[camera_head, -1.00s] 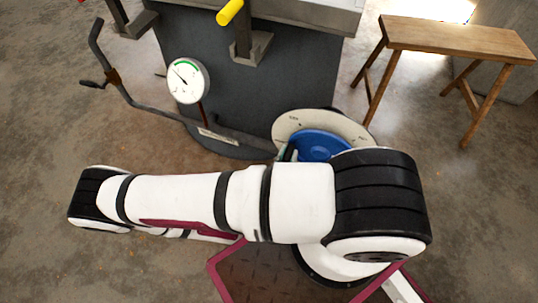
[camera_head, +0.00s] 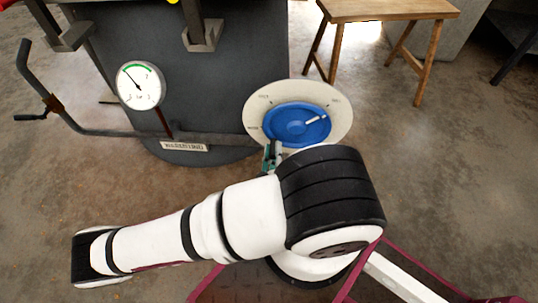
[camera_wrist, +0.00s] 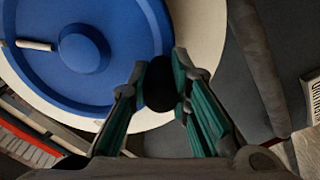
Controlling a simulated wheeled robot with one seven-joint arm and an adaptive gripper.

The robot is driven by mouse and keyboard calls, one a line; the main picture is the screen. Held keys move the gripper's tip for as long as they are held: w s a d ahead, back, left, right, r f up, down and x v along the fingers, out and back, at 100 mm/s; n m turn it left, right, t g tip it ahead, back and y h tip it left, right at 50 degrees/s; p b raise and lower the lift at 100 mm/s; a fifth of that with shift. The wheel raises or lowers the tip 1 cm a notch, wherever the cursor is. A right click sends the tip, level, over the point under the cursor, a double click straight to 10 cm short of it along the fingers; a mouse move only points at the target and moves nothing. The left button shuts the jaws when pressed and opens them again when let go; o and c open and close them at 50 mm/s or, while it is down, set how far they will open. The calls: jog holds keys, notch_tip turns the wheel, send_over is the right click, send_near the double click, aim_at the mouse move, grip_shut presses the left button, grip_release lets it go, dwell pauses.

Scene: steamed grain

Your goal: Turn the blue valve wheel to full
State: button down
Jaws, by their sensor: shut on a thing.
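The blue valve wheel (camera_head: 290,129) sits on a round cream dial plate (camera_head: 340,107) with small marks around its edge. A white pointer bar (camera_head: 316,119) on the wheel points to the upper right in the head view. The wheel fills the upper left of the wrist view (camera_wrist: 120,80), where its pointer bar (camera_wrist: 35,45) points left. My gripper (camera_head: 272,155) is at the wheel's near-left rim. In the wrist view my gripper (camera_wrist: 160,85) is shut on a dark round knob (camera_wrist: 158,92) at the wheel's edge. The knob's attachment is hidden.
A pressure gauge (camera_head: 139,86) with a green arc stands left of the dial, on a dark grey vessel (camera_head: 215,90). A bent pipe (camera_head: 90,131) runs low along it. A wooden stool (camera_head: 390,10) stands behind right. Floor at right is clear.

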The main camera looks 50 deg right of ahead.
jog(key=shift+f+n, duration=0.2)
jog(key=shift+n, duration=0.1)
jog(key=c, duration=1.4)
grip_release()
jog(key=shift+c, duration=0.2)
